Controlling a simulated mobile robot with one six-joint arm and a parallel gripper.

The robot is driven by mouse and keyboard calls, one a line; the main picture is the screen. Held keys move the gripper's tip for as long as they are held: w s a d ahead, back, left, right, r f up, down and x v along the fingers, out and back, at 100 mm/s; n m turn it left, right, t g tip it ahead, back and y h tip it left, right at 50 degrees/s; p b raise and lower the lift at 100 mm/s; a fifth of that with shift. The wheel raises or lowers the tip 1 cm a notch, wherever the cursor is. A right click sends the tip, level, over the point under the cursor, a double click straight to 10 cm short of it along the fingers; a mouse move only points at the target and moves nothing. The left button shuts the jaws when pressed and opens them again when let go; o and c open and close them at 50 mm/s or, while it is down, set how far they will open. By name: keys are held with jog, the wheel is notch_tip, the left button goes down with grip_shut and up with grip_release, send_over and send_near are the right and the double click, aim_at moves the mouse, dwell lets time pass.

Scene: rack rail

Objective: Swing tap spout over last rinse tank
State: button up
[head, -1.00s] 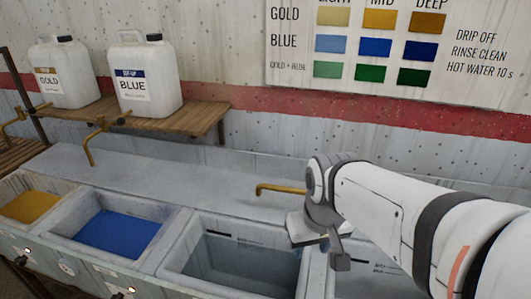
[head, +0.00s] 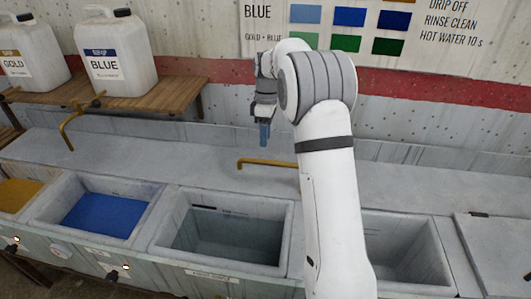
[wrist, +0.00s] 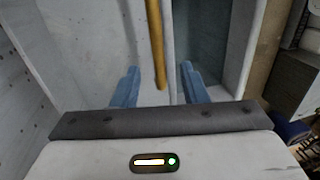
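The brass tap spout (head: 268,162) lies level over the ledge behind the tanks, its bent tip at the left. My arm hides its right end. In the wrist view the spout (wrist: 157,42) runs down from the top edge and ends between my two blue fingers. My gripper (head: 264,134) points down above the spout in the head view; its fingers (wrist: 158,86) are apart, with gaps to the spout on both sides. A grey tank (head: 230,238) with a clear-looking inside is at centre. Another open grey tank (head: 405,252) is at right, partly behind my arm.
A tank of blue liquid (head: 105,215) and one of yellow liquid (head: 17,194) are at left. A flat grey cover (head: 500,250) is at far right. A wooden shelf (head: 170,100) holds the GOLD jug (head: 28,62) and BLUE jug (head: 115,65). A second brass tap (head: 70,122) is below it.

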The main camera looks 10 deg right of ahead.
aim_at(264, 160)
jog(key=f, duration=0.5)
jog(key=s+f, duration=0.1)
jog(key=f, duration=0.2)
jog(key=shift+a+p, duration=0.25)
jog(key=shift+p, duration=0.05)
jog(key=shift+c, duration=0.4)
grip_shut()
